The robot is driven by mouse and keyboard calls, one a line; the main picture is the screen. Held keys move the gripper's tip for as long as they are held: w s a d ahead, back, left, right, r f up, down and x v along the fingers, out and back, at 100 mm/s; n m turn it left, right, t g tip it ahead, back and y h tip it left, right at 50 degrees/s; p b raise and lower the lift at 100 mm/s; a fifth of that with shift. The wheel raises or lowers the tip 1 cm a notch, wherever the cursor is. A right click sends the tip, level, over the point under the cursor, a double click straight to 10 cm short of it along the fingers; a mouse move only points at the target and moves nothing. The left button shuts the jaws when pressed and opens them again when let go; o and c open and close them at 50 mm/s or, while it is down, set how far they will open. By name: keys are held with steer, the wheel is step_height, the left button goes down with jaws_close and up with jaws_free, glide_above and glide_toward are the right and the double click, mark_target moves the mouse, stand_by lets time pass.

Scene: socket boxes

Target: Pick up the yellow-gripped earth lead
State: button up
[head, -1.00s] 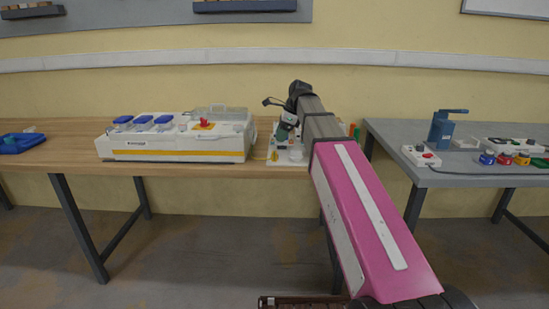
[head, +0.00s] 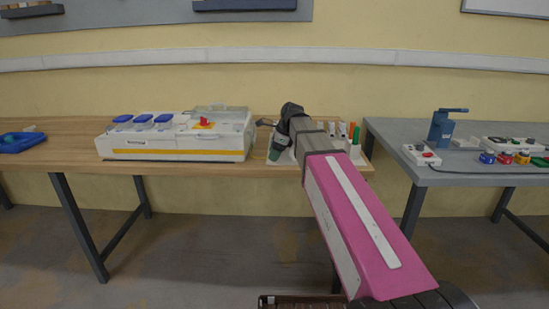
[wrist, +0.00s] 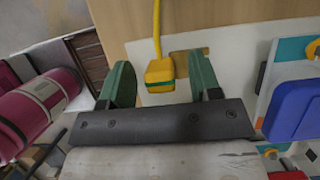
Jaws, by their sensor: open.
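The yellow grip of the earth lead (wrist: 160,76), a blocky yellow piece with a green band, shows in the wrist view with its yellow cable running up from it. My gripper (wrist: 162,78) is open, with one green finger on each side of the yellow grip. A gap shows between the grip and each finger; I cannot tell how deep the grip sits between them. In the head view my gripper (head: 279,150) is low over the right end of the wooden table, and my arm hides most of what is there. I cannot make out the lead there.
A white box with blue caps (head: 175,138) stands left of my gripper on the wooden table (head: 65,155). Coloured upright pieces (head: 354,138) stand right of my arm. In the wrist view a blue block (wrist: 298,108) lies to the right. A grey table (head: 460,178) stands further right.

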steer(key=c, duration=1)
